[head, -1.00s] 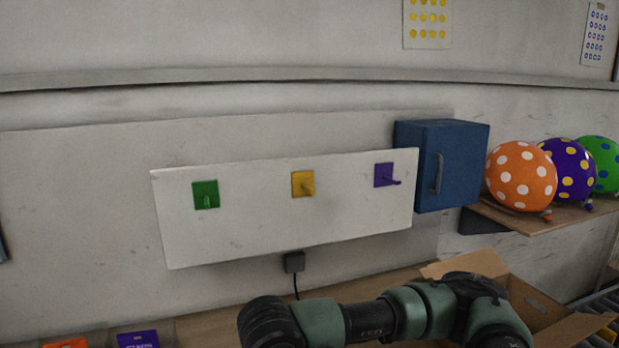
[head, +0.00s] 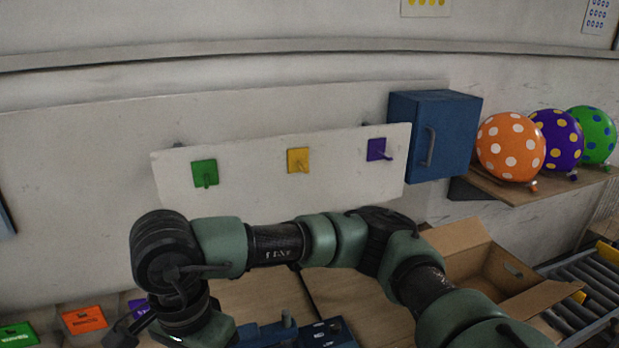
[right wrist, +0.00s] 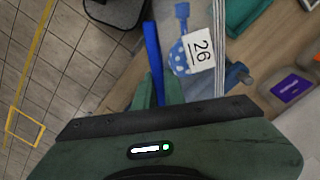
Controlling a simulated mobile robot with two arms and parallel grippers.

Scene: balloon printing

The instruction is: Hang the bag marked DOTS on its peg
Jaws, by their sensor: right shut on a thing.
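A white board (head: 250,162) on the wall carries three pegs: one on a green plate (head: 204,173), one on a yellow plate (head: 298,160) and one on a purple plate (head: 378,149). All three pegs look empty. My right arm reaches across below the board; its gripper body shows at lower left, its fingertips out of the head view. In the right wrist view my right gripper (right wrist: 195,95) is shut, with an upright blue strip (right wrist: 153,55) at its fingers. No DOTS marking is readable. My left gripper is not in view.
Green (head: 18,335), orange (head: 84,319) and purple cards lie at the lower left. A blue cabinet (head: 405,140) adjoins the board's right end. Dotted balloons sit on a shelf (head: 530,191). An open carton (head: 480,262) stands at right beside a roller conveyor (head: 590,305).

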